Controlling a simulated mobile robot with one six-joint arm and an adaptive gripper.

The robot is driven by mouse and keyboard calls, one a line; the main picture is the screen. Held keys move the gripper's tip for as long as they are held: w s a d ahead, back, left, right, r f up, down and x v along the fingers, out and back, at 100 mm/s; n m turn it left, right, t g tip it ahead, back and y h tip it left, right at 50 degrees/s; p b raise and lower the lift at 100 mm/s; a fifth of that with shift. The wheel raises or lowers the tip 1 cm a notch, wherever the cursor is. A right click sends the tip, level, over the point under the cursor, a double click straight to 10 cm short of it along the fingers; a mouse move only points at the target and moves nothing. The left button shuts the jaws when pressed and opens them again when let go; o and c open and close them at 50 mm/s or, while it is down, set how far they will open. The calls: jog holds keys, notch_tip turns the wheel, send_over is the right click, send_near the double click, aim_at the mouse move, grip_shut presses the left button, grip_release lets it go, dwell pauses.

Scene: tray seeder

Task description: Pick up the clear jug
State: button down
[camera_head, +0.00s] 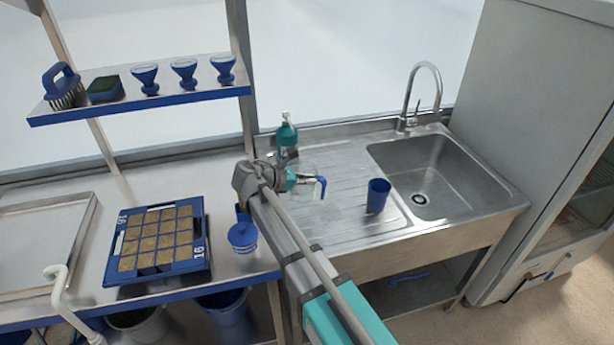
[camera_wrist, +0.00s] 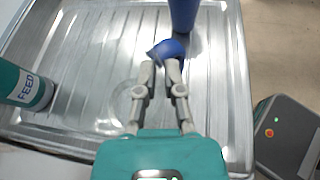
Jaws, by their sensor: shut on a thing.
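The clear jug (camera_head: 322,187) is on the ribbed steel drainboard of the sink. Its blue handle is the plainest part, and its see-through body is hard to make out against the metal. In the wrist view the blue handle (camera_wrist: 168,48) is at my fingertips. My gripper (camera_wrist: 160,66) is shut on the handle; in the head view my gripper (camera_head: 308,180) reaches the jug from the left. I cannot tell whether the jug's base touches the drainboard.
A blue cup (camera_head: 378,195) stands right of the jug, by the sink basin (camera_head: 440,175). A teal pump bottle (camera_head: 287,137) marked FEED stands behind. A seed tray (camera_head: 156,240) and a blue-and-white tub (camera_head: 243,237) are on the left bench.

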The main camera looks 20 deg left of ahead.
jog(key=s+d+r+p, duration=0.5)
jog(key=s+r, duration=0.1)
jog(key=s, duration=0.3)
jog(key=shift+s+d+r+p, duration=0.15)
jog(key=shift+s+r+p, duration=0.1)
jog(key=shift+p, duration=0.15)
dwell(0.4)
jog(key=shift+s, duration=0.1)
jog(key=shift+s, duration=0.2)
dwell(0.8)
